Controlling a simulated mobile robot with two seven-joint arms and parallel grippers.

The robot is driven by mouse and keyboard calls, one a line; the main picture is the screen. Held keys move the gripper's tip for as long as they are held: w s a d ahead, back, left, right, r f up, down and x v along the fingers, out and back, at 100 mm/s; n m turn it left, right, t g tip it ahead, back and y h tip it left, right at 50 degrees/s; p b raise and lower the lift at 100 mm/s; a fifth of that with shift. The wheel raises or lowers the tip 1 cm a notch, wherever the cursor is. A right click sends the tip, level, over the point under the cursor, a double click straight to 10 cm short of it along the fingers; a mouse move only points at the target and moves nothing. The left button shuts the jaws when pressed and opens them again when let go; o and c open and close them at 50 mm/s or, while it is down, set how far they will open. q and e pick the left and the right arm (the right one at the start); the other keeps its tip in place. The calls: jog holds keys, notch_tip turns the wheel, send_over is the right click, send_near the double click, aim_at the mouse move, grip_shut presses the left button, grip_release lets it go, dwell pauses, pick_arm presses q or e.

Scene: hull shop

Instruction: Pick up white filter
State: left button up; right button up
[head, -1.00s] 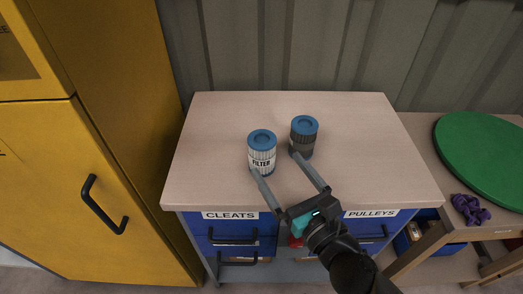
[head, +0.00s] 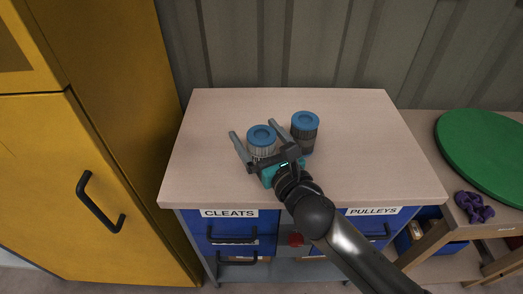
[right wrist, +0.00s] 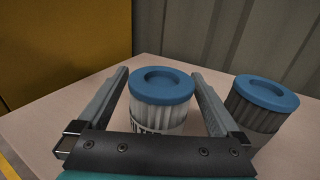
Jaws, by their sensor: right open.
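The white filter (head: 261,138), a pleated white cylinder with a blue cap, stands upright on the wooden cabinet top. My right gripper (head: 252,127) is open, with one finger on each side of it. In the right wrist view the white filter (right wrist: 161,96) stands between the two fingers (right wrist: 160,78), with a gap showing on the left; its lower part is hidden behind the gripper body. A dark grey filter (head: 304,132) with a blue cap stands upright just to the right, outside the right finger. My left gripper is not in view.
The dark filter (right wrist: 260,107) is close beside the right finger. The cabinet top (head: 375,150) is clear to the right and at the far left. A yellow cabinet (head: 100,150) stands left.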

jog(key=shift+w+a, duration=0.2)
jog(key=shift+w, duration=0.15)
jog(key=c, duration=1.3)
jog(key=shift+c, duration=0.5)
jog(key=shift+r, duration=0.25)
